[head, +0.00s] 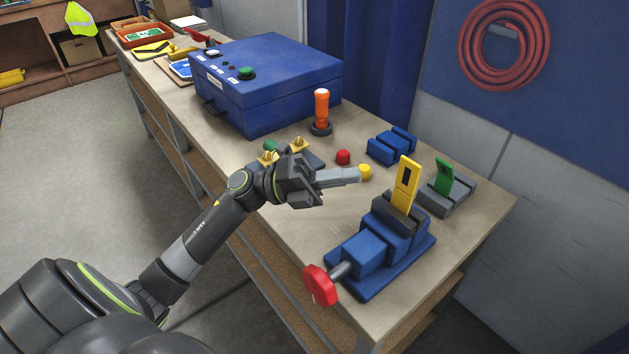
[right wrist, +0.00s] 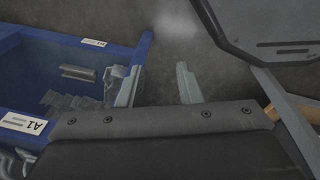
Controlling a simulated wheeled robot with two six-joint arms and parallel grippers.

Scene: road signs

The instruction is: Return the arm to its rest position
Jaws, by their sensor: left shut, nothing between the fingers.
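My left arm (head: 205,232) reaches in from the left over the workbench in the head view. Its gripper (head: 356,175) is shut and empty, with its grey fingers pointing right. The fingertips appear beside a small yellow button (head: 366,171); I cannot tell whether they touch it. My right gripper (right wrist: 160,85) shows only in the right wrist view. Its two fingers stand apart with nothing between them, next to a blue bin (right wrist: 78,42) labelled A1 that holds grey metal pieces.
The floor (head: 70,180) to the left is clear.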

